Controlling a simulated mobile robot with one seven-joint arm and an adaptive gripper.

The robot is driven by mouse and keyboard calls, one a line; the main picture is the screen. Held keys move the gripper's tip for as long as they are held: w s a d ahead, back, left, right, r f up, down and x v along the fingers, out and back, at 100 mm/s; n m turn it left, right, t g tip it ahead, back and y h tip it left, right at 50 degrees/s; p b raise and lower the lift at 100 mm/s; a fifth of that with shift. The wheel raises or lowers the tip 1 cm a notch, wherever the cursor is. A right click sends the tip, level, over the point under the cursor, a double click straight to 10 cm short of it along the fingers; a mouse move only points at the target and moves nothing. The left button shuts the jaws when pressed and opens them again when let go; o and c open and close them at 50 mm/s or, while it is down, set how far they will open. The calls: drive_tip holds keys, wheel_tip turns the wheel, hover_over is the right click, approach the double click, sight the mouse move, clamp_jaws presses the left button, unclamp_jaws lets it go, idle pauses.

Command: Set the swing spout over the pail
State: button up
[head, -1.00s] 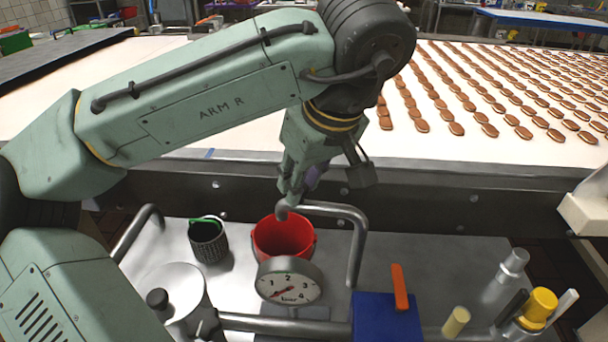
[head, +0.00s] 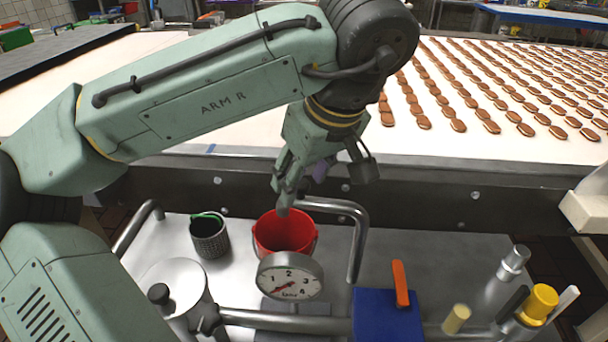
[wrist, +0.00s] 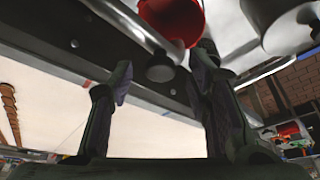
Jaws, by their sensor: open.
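The swing spout (head: 357,240) is a bent metal pipe that rises from the steel bench and turns left towards the red pail (head: 262,238). Its free end lies near the pail's far rim in the head view, partly hidden by my gripper (head: 284,203). In the wrist view the spout's flared nozzle (wrist: 160,69) shows between my two fingers, with the pail (wrist: 172,15) beyond it. My gripper (wrist: 160,84) is open, one finger on each side of the nozzle in that picture. I cannot tell whether either finger touches it.
A round dial gauge (head: 290,276) stands in front of the pail. A dark mesh cup (head: 209,240) is to its left, a lidded steel vessel (head: 172,285) at front left. A blue block with an orange lever (head: 400,283) is at front right. A conveyor with biscuits (head: 240,130) lies behind.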

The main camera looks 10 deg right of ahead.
drive_tip(key=v, duration=0.7)
drive_tip(key=shift+r, duration=0.25)
drive_tip(key=shift+s+f, duration=0.1)
drive_tip(key=shift+s, duration=0.05)
